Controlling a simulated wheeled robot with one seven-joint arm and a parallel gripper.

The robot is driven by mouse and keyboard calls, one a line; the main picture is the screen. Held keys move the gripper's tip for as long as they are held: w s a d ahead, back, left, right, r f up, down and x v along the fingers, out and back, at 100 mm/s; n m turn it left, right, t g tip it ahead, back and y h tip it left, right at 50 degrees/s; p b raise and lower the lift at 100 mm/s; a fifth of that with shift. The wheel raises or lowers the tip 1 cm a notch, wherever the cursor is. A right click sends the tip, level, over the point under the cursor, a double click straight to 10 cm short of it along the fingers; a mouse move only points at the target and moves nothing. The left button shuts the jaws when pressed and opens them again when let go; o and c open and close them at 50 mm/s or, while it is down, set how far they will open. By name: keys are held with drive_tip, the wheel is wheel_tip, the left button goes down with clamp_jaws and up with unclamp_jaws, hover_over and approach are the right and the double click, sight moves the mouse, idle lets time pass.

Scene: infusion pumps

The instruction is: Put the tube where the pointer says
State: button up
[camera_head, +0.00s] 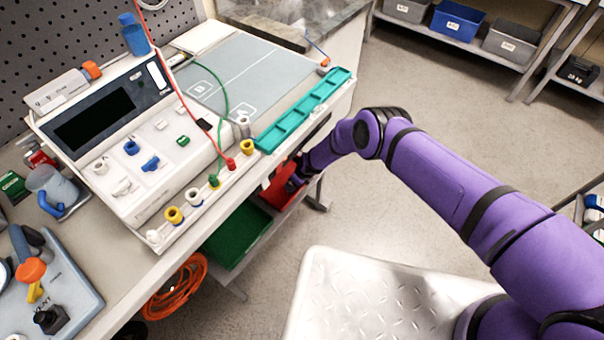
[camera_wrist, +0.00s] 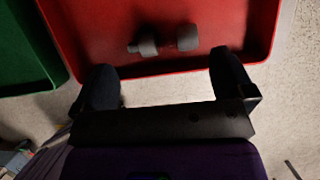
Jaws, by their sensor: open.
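My gripper (camera_wrist: 162,60) is open and empty in the wrist view, its two dark fingers over the near edge of a red bin (camera_wrist: 85,30). Two small grey cylindrical pieces (camera_wrist: 187,37) lie in the bin, ahead of and between the fingers, apart from them; I cannot tell whether either is the tube. In the head view my gripper (camera_head: 294,180) is low beside the bench, at the red bin (camera_head: 283,190), and mostly hidden. The pump unit (camera_head: 115,110) stands on the bench with a dark screen. I cannot make out a clear pointer.
A green bin (camera_head: 236,236) sits left of the red one under the bench. A teal tray (camera_head: 305,108) lies along the bench front. Red and green cords cross the unit near several coloured sockets (camera_head: 173,215). An orange cable coil (camera_head: 178,288) hangs below. Floor right is open.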

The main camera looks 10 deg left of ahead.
drive_tip(key=v, duration=0.7)
idle(0.6)
